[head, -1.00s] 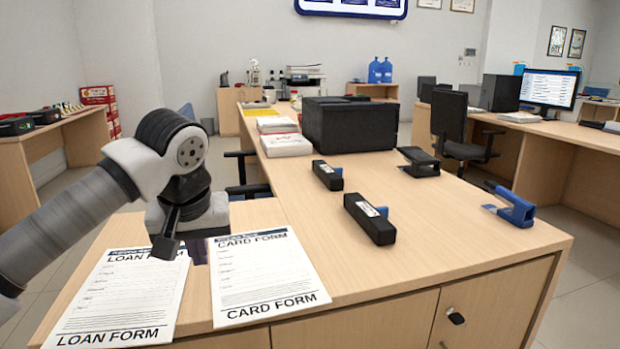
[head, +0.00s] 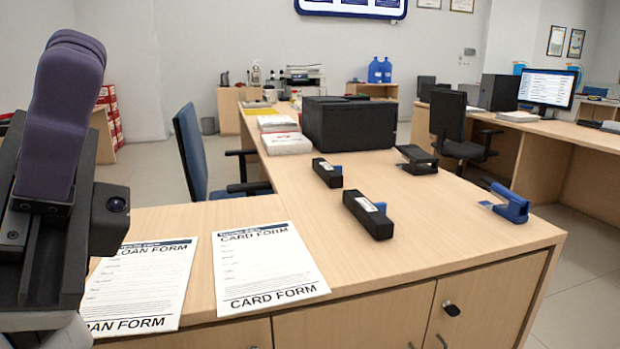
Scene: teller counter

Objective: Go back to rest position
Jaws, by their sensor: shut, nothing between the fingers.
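My gripper (head: 78,50) stands large and close at the left edge of the head view. Its purple fingers point up and are together, with nothing between them. It is raised in front of the loan form (head: 150,280) and hides that form's left part. The card form (head: 266,268) lies flat on the counter just right of the loan form, in full view and apart from my gripper.
The wooden counter (head: 420,265) holds two black staplers or boxes (head: 368,214), a black hole punch (head: 417,160), a blue tape dispenser (head: 511,204), a large black box (head: 350,124) and paper stacks (head: 286,143). A blue chair (head: 193,150) stands behind. The counter's front middle is clear.

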